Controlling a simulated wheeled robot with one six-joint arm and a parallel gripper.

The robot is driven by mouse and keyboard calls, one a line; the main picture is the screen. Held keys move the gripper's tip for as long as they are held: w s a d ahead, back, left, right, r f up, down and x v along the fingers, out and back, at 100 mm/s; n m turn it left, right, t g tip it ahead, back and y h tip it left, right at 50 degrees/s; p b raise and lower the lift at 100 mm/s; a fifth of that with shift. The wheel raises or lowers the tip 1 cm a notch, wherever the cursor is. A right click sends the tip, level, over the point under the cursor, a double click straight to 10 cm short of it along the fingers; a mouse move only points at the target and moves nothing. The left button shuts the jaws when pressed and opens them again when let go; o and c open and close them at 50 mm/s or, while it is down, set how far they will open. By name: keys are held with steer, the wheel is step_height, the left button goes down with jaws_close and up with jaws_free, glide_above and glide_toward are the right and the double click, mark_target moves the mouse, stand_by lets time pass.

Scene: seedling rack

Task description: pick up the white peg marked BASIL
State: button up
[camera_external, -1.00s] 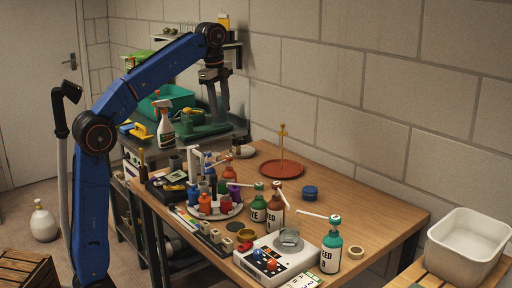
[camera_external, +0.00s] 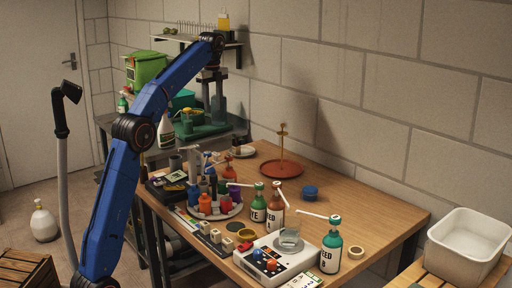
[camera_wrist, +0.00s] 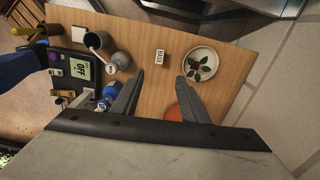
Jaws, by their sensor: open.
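The white peg marked BASIL (camera_wrist: 160,56) shows in the wrist view as a small pale label with dark letters, on the wooden table (camera_wrist: 215,88). It lies just beyond my fingertips, roughly in line with the gap between them, left of a white dish (camera_wrist: 200,64) with a green seedling. My gripper (camera_wrist: 160,77) is open and empty, its two dark fingers apart. In the external view my gripper (camera_external: 216,122) hangs pointing down near the far left end of the table. I cannot make out the peg in that view.
A reddish plate (camera_external: 281,169) with an upright rod is on the table. Bottles and a white scale (camera_external: 268,262) crowd the front.

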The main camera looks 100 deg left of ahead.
glide_above(215, 153)
step_height(215, 153, down, 16)
steer(key=shift+d+f, duration=0.1)
steer(key=shift+f, duration=3.05)
jaws_close()
